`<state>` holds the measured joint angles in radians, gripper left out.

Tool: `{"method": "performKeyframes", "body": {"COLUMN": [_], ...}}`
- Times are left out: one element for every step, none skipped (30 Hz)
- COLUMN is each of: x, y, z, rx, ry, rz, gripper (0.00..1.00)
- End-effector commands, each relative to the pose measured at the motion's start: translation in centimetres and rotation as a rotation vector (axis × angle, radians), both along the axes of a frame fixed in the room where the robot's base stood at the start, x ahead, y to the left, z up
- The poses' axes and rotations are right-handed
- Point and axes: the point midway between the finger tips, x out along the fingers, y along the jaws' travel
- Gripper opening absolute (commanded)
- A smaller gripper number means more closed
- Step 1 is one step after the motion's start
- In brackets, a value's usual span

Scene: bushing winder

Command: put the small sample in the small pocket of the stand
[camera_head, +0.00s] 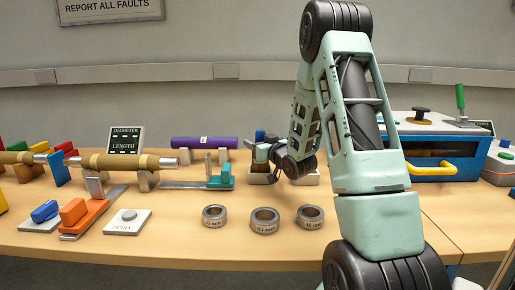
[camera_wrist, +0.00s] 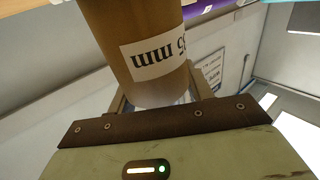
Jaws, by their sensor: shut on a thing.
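In the wrist view a brown cylinder with a white "mm" label (camera_wrist: 145,82) sits close in front of the palm, between the finger pieces; I take it as the small sample. My gripper (camera_head: 262,157) is shut on it, at the back middle of the table in the head view. There the cylinder cannot be made out clearly. No pocket can be made out.
A purple roll (camera_head: 205,142) lies on supports left of my gripper. A teal-ended measuring tool (camera_head: 220,178) lies beside it. Metal rings (camera_head: 264,220) stand in front. A blue machine (camera_head: 440,163) is at the right. The front left holds an orange tool (camera_head: 85,213) and a ZERO plate (camera_head: 127,222).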

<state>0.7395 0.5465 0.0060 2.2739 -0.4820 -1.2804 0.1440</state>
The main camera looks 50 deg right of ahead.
Motion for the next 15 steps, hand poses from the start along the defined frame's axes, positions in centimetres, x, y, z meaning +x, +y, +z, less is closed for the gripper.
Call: {"method": "performKeyframes", "body": {"x": [0.02, 0.02, 0.02, 0.02, 0.02, 0.02, 0.02, 0.02, 0.02, 0.02, 0.02, 0.02, 0.02, 0.02, 0.02], "y": [-0.03, -0.02, -0.02, -0.02, -0.02, -0.02, -0.02, -0.02, -0.02, -0.02, -0.02, -0.02, -0.02, -0.02, -0.01], "z": [-0.61, -0.87, -1.07, -1.15, -1.17, -1.17, -1.15, -1.14, -1.13, -1.13, -1.14, -1.21, -1.31, -1.43, -1.56], "rx": [0.000, 0.000, 0.000, -0.001, -0.001, -0.002, -0.002, -0.002, -0.002, -0.002, -0.002, -0.002, -0.002, -0.002, -0.002], "ry": [-0.002, -0.002, -0.003, -0.003, -0.004, -0.005, -0.005, -0.005, -0.005, -0.005, -0.005, -0.005, -0.005, -0.005, -0.005], "rz": [0.000, 0.000, 0.000, 0.000, 0.000, 0.000, 0.000, 0.000, 0.000, 0.000, 0.000, 0.000, 0.000, 0.000, 0.000], "gripper": [0.14, 0.14, 0.14, 0.14, 0.14, 0.14, 0.14, 0.14, 0.14, 0.14, 0.14, 0.14, 0.14, 0.14, 0.14]}}
